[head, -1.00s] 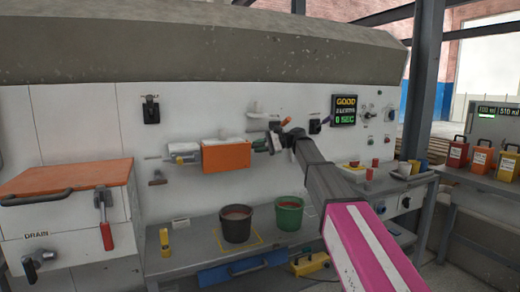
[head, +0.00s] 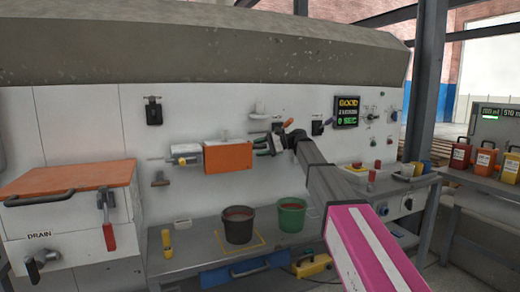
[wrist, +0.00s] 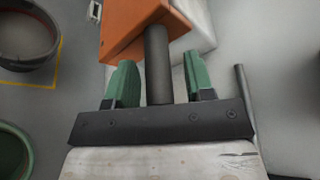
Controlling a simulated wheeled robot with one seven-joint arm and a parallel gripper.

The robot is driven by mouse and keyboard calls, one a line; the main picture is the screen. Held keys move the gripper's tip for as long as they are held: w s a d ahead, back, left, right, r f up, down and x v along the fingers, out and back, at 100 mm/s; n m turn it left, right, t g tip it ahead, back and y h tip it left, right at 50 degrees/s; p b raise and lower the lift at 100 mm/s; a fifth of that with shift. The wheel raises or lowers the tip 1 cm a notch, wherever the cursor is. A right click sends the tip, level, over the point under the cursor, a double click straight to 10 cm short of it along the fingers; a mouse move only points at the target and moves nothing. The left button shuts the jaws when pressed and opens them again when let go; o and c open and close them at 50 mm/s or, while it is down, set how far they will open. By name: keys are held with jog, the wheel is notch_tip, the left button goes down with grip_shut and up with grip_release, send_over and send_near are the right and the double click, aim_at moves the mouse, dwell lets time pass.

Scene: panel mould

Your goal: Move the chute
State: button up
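An orange box (head: 228,157), which I take to be the chute, sits against the white wall panel in the head view. In the wrist view the orange box (wrist: 140,25) is at the top, with a dark round handle bar (wrist: 157,65) reaching from it toward my palm. My gripper (head: 265,145) is at the right side of the box. In the wrist view my gripper (wrist: 158,78) is open, with one green finger on each side of the bar. Gaps show between the bar and both fingers.
A black bucket (head: 238,228) and a green bucket (head: 291,217) stand on the grey bench below. A yellow-marked cylinder (head: 167,243) is on the bench at left. A lit display (head: 346,111) and several knobs are on the wall to the right.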

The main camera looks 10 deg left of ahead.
jog(key=v, duration=1)
jog(key=shift+d, duration=0.4)
jog(key=shift+r, duration=0.1)
